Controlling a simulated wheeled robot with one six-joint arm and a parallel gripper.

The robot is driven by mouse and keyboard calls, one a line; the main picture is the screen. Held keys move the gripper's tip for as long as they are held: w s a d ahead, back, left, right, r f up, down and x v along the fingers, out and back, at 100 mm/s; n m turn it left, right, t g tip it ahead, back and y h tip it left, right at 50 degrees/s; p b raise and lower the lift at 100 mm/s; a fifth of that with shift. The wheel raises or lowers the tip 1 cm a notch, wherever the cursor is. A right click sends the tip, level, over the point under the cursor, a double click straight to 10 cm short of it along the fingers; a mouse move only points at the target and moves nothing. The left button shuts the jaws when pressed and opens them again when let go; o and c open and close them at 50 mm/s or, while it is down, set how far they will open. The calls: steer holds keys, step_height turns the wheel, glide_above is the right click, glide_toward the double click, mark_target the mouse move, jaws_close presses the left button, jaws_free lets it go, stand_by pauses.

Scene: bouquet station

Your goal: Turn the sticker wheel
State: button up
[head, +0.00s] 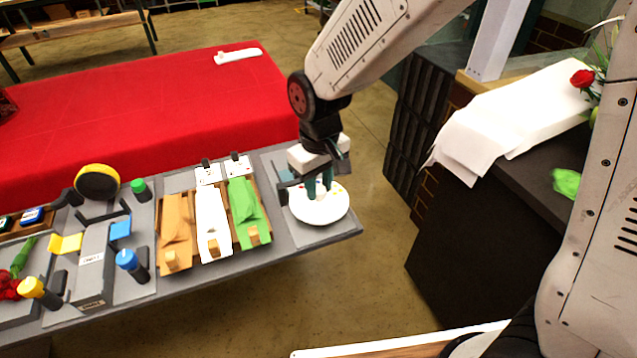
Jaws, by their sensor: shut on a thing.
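The sticker wheel (318,211) is a white disc with small coloured dots near its rim. It sits on a grey plate at the right end of the grey station table. My gripper (319,190) points down over the wheel from behind. Its teal fingers are shut at the wheel's middle, on what looks like the wheel's knob. The knob is hidden between the fingers. The gripper body covers the far part of the wheel.
Left of the wheel is a rack with orange, white and green paper sleeves (242,205). Bottles with blue (127,260), yellow and green caps stand further left. A red-covered table (150,110) lies behind. A dark counter with white paper (505,120) and a red rose (582,78) is at right.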

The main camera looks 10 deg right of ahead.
mark_target(319, 189)
steer(key=n, duration=0.5)
steer(key=shift+n, duration=0.3)
stand_by(0.4)
steer(key=o, duration=1)
step_height(319, 189, up, 8)
steer(key=shift+f, duration=0.1)
